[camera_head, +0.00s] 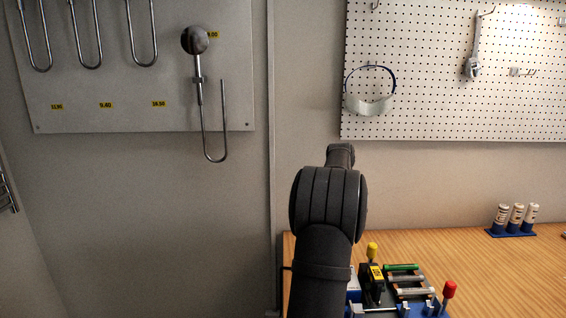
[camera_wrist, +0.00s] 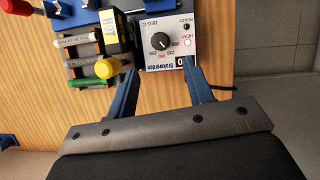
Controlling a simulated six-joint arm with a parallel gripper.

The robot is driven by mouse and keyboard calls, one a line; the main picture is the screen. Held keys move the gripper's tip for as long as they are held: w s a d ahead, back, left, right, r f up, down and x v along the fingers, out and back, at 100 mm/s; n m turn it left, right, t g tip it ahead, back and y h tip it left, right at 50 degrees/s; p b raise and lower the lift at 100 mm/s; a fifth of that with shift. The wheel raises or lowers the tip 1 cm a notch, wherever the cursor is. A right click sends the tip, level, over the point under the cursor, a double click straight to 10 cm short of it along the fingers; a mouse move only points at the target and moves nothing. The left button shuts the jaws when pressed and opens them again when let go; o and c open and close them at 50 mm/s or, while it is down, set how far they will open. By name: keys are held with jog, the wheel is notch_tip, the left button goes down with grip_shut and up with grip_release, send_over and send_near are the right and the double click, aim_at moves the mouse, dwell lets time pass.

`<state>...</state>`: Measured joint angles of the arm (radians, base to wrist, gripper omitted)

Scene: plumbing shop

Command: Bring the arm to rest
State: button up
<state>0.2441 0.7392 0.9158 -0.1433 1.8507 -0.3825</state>
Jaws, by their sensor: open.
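My gripper (camera_wrist: 160,68) shows in the wrist view with its two blue fingers spread apart and nothing held between them. A white control box (camera_wrist: 167,38) with a black dial marked DEG C lies beyond the fingertips, and its HEAT lamp looks lit pinkish. I cannot tell how far the fingers stand above the box. In the head view my dark arm rises from the bottom centre, in front of the wall and the left end of the bench, and my gripper is hidden.
The wooden bench (camera_head: 510,275) carries a yellow-topped tool (camera_head: 372,250), a black and yellow device (camera_head: 373,284), a rack with a green tube (camera_head: 402,267) and a red-topped tool (camera_head: 449,290). Several white tubes (camera_head: 517,216) stand at the back right.

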jog(key=x, duration=0.9)
jog(key=shift+s+f, duration=0.2)
jog(key=shift+f, duration=0.15)
jog(key=n+h, duration=0.1)
jog(key=n, duration=0.2)
jog(key=shift+a+n, duration=0.1)
jog(key=shift+n, duration=0.2)
jog(key=n, duration=0.2)
jog(key=n+t+h, duration=0.1)
jog(key=n, duration=0.1)
jog(key=shift+s+a+h, duration=0.1)
jog(key=shift+h, duration=0.2)
jog(key=v, duration=1.7)
jog(key=shift+s, duration=0.15)
